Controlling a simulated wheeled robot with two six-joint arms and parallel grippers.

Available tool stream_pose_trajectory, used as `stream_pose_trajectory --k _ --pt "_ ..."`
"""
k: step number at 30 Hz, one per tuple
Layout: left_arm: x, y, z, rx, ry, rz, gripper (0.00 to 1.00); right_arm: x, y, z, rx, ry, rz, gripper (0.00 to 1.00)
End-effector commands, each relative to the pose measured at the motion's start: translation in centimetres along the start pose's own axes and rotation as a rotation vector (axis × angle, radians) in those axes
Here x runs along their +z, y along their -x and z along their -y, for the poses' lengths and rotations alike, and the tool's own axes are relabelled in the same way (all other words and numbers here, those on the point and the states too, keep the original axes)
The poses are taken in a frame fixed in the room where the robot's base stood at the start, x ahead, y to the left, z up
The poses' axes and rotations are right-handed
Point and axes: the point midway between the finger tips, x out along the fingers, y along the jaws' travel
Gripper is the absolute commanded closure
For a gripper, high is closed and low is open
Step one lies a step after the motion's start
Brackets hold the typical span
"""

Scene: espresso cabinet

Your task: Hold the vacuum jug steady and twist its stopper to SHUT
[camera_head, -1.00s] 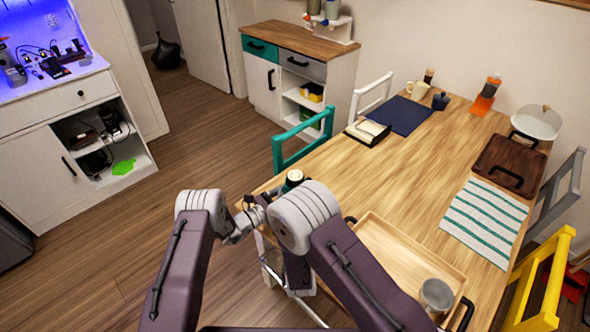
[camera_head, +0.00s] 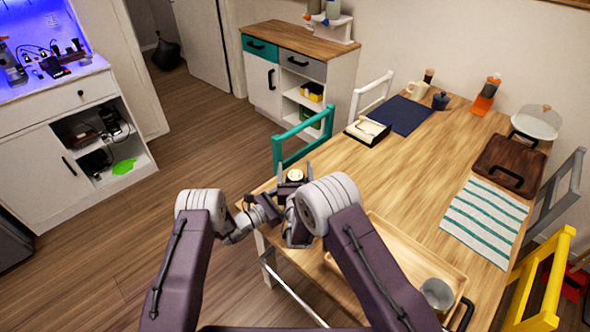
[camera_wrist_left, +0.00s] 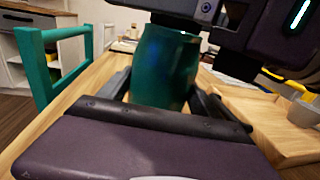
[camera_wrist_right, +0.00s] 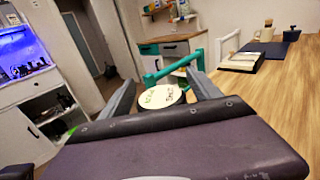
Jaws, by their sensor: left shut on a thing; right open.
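The vacuum jug shows as a dark teal body (camera_wrist_left: 165,70) in the left wrist view, upright at the table's near left corner. My left gripper (camera_wrist_left: 160,98) is shut on it, a finger on each side. The jug's stopper (camera_wrist_right: 161,97) is a round cream disc with small dark and green lettering, hard to read, in the right wrist view. It also shows from above in the head view (camera_head: 295,175). My right gripper (camera_wrist_right: 163,88) is open above the jug, its fingers on either side of the stopper with gaps visible. In the head view the arms hide most of the jug.
A wooden tray (camera_head: 381,238) with a grey cup (camera_head: 437,293) lies right of the jug. A teal chair (camera_head: 303,138) stands close behind it. A black napkin holder (camera_head: 367,131) and a striped cloth (camera_head: 484,221) lie farther off. The table's middle is clear.

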Motion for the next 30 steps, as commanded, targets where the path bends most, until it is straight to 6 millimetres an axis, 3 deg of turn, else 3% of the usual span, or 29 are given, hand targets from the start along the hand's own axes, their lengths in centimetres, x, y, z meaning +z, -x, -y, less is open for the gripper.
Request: stream_pose_trajectory --k 4,9,11,20,30 --pt "-0.01 -0.01 0.00 0.000 0.000 0.000 0.99 -0.01 0.02 0.01 0.000 0.000 0.000 0.31" --pt "0.01 -0.01 0.00 0.000 0.000 0.000 0.99 -0.01 0.04 0.01 -0.001 0.000 0.000 0.78" --pt "0.01 -0.01 0.00 0.000 0.000 0.000 0.99 -0.01 0.04 0.01 0.000 0.000 0.000 0.90" --pt "0.01 -0.01 -0.01 0.000 0.000 0.000 0.99 0.09 -0.03 0.07 -0.056 0.001 0.004 0.90" --pt "0.01 0.00 0.03 -0.001 0.000 0.000 0.99 0.14 0.06 0.67 -0.285 -0.001 0.006 0.90"
